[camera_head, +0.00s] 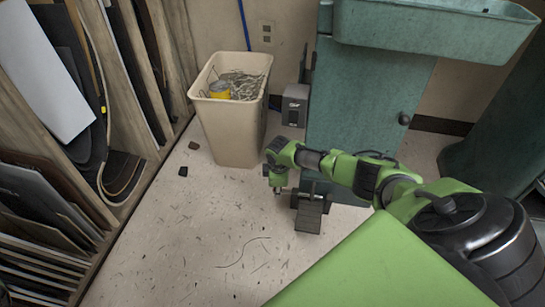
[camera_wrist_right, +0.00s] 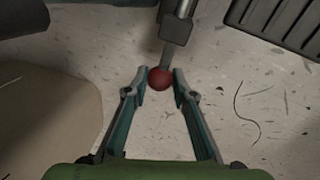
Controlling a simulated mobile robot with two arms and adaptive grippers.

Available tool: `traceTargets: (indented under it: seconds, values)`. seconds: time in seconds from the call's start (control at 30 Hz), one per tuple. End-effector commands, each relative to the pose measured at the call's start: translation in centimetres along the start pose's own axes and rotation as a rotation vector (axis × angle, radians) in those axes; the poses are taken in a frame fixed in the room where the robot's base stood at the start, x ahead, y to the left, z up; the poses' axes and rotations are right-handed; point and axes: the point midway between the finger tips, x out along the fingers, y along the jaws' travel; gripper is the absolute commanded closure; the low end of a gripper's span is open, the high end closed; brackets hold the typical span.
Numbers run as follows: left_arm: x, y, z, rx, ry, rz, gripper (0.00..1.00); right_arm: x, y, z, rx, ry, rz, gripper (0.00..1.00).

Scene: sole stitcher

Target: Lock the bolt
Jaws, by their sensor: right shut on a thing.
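A red ball knob (camera_wrist_right: 157,80) sits at the end of a thin grey metal rod (camera_wrist_right: 167,50) in the right wrist view. The rod comes down from a thicker metal bar (camera_wrist_right: 178,22) at the top. My right gripper (camera_wrist_right: 160,84) has its two fingertips on either side of the knob and is shut on it. In the head view my green right arm reaches left, and its gripper (camera_head: 278,183) is low in front of the teal machine (camera_head: 365,105). The knob cannot be made out there. My left gripper is not in view.
A black foot pedal (camera_head: 308,212) stands on the floor by the right gripper; a ribbed pedal also shows in the wrist view (camera_wrist_right: 285,22). A beige waste bin (camera_head: 232,130) stands behind left. Wooden racks (camera_head: 130,80) line the left. The middle floor is mostly clear.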

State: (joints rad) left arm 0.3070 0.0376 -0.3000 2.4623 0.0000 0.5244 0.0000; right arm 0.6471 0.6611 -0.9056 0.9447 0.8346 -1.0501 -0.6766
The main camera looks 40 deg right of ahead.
Motion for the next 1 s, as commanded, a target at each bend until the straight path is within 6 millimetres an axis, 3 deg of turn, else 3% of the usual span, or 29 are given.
traceTargets:
  seconds: [0.3,0.33,0.4,0.77,1.0]
  values:
    - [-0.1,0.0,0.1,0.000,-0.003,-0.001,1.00,0.2,-0.2,0.7,0.001,-0.013,-0.006,1.00]
    - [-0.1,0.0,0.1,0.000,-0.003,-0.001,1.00,0.2,-0.2,0.8,0.001,-0.013,-0.006,0.73]
    - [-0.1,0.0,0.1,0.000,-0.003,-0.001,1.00,0.2,-0.2,0.7,0.001,-0.012,-0.006,0.59]
    - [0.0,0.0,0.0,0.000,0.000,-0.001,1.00,0.0,-0.1,0.4,0.001,-0.006,-0.004,0.59]
    - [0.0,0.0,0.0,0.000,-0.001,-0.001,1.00,-1.9,0.0,0.3,0.000,-0.003,-0.003,0.59]
